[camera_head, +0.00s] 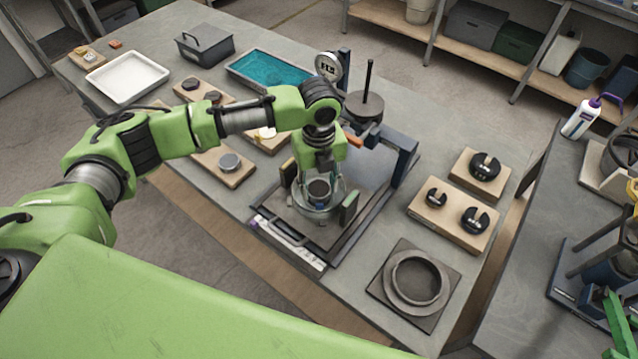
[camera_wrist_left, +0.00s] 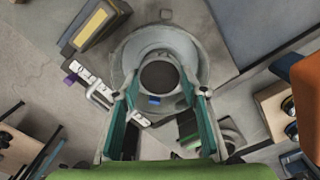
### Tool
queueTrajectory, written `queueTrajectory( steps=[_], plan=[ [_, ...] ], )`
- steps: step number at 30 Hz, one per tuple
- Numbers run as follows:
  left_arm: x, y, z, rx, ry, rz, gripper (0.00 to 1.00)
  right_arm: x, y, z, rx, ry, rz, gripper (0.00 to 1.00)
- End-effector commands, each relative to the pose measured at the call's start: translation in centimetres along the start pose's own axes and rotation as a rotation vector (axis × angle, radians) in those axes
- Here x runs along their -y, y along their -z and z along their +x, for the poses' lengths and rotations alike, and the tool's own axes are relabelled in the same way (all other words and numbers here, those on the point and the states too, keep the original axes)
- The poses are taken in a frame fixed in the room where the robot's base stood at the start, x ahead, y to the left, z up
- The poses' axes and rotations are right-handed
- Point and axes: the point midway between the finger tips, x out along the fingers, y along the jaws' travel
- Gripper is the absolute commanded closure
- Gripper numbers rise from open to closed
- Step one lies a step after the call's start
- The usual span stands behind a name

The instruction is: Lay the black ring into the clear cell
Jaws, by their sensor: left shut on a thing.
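The black ring (camera_head: 319,188) appears as a small dark round piece between the fingers of my left gripper (camera_head: 319,182). The wrist view shows its dark round face (camera_wrist_left: 159,76) between the two teal fingers (camera_wrist_left: 164,98), which are shut on it. The clear cell (camera_head: 300,204) is a see-through round wall on the base of the lever frame, directly below and around the fingertips. In the wrist view the cell (camera_wrist_left: 186,48) circles the dark piece. Whether the ring touches the cell floor is hidden. My right gripper is not identifiable in view.
The blue lever frame (camera_head: 402,160) stands close to the right of my arm, with a dial gauge (camera_head: 328,66) and weight stack (camera_head: 365,105) behind. A dark round collar on a square plate (camera_head: 374,284) and slotted weights (camera_head: 474,219) lie right. A white tray (camera_head: 128,77) sits far left.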

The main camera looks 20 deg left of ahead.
Motion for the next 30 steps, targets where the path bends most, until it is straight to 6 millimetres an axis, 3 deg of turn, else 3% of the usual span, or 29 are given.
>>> queueTrajectory(
  steps=[11, 12, 14, 25, 30],
  plan=[
    [0.1, 0.0, 0.2, 0.001, 0.001, 0.0, 0.86, 0.1, 0.1, -0.3, 0.0, 0.002, 0.001, 0.6],
    [0.1, 0.0, 0.2, 0.001, 0.001, 0.0, 0.55, 0.2, 0.1, -0.3, 0.0, 0.002, 0.001, 0.6],
    [0.1, 0.0, 0.2, 0.001, 0.001, 0.0, 0.41, 0.3, 0.1, -0.3, 0.0, 0.003, 0.002, 0.6],
    [0.0, 0.0, 0.0, 0.0, 0.001, 0.0, 0.41, 0.1, 0.0, -0.3, 0.001, 0.001, 0.002, 0.6],
    [0.1, 0.0, -2.0, 0.001, 0.003, 0.0, 0.41, 0.1, 0.0, -0.3, 0.0, 0.002, 0.001, 0.6]
  ],
)
